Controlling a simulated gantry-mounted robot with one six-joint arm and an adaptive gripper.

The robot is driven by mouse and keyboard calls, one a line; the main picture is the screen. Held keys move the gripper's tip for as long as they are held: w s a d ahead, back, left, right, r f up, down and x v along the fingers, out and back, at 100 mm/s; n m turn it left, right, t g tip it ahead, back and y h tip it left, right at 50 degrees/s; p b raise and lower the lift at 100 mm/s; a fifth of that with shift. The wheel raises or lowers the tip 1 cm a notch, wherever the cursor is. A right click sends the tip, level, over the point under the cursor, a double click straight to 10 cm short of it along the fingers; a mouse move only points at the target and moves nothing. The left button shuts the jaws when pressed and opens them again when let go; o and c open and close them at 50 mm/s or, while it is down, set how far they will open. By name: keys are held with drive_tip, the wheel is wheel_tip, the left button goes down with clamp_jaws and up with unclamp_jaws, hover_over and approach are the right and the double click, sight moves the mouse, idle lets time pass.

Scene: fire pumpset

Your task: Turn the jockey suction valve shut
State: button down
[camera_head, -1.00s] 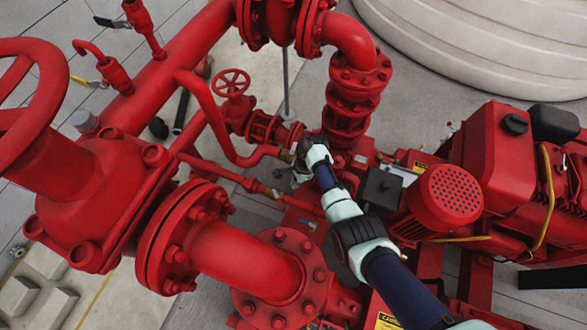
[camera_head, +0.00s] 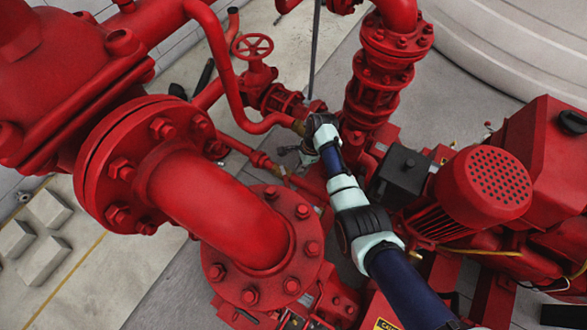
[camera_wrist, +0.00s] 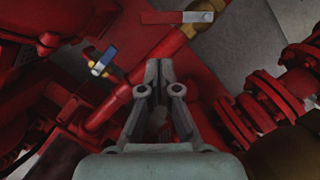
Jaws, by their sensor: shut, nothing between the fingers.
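My gripper (camera_wrist: 158,70) is shut and empty in the wrist view, its two grey fingers together. A valve with a red-and-white flat lever (camera_wrist: 178,17) on a brass body (camera_wrist: 206,10) lies beyond the fingertips, apart from them in the picture. A smaller valve with a blue lever (camera_wrist: 103,60) stands to the left of the fingertips, on or beside a red pipe (camera_wrist: 135,85). No label shows which is the jockey suction valve. A red handwheel valve (camera_head: 252,46) stands up left of my wrist in the head view. My gripper is mostly hidden there.
A large red flanged elbow (camera_head: 215,210) stands left of my arm. A red motor with a perforated cover (camera_head: 485,185) and a black box (camera_head: 404,172) stand close on its right. In the wrist view, a red flanged pipe (camera_wrist: 262,108) is right of the fingers.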

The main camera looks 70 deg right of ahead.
sight(285, 178)
drive_tip(key=b+x, duration=0.7)
drive_tip(key=x, duration=0.2)
drive_tip(key=shift+w+f, duration=0.2)
drive_tip(key=shift+f, duration=0.2)
